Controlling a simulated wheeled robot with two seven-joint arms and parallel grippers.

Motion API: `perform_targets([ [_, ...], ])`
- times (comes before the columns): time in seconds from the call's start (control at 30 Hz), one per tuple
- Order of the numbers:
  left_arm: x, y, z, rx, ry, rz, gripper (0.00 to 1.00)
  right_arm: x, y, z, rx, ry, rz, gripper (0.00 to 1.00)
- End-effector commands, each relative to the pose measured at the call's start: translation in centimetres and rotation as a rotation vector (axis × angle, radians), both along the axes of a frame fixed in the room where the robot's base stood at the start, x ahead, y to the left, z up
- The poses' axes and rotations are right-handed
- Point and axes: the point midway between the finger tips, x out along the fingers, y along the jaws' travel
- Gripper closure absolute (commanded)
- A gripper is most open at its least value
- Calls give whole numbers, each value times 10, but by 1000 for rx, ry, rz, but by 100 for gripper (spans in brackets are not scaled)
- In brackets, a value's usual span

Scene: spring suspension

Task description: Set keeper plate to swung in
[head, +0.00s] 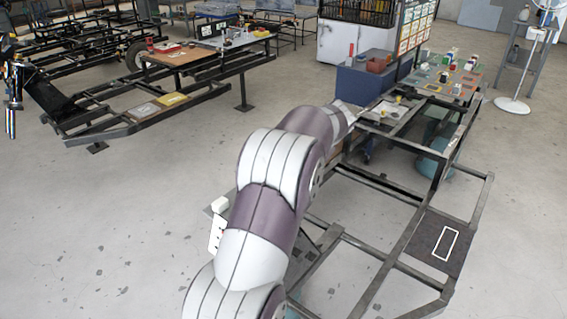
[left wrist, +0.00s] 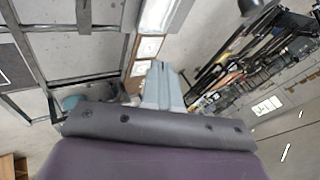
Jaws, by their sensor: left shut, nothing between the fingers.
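I cannot pick out the keeper plate for certain in either view. My left arm crosses the middle of the head view, rising from the bottom toward the frame at the upper right, and hides part of that frame. In the left wrist view my left gripper (left wrist: 162,82) shows as grey fingers beyond the dark wrist edge. The fingers are together with nothing held. My right gripper is not in view.
A dark metal frame (head: 408,243) spans the right side, with a dark plate (head: 425,250) bearing a white outline. A workbench (head: 455,75) with small parts stands beyond, near a blue box (head: 362,88). A white fan (head: 513,104) stands at right.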

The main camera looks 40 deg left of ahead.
Motion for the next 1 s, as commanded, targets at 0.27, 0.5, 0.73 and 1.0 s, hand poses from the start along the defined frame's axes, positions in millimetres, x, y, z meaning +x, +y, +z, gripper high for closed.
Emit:
perform_targets([
  [0.27,20,-32,28,0,3,-1,100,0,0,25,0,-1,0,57],
  [0.5,23,-37,26,0,1,2,100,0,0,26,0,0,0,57],
  [0.73,23,-37,25,1,1,1,100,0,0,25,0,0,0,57],
  [1.0,27,-46,13,-34,2,-56,100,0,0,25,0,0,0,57],
])
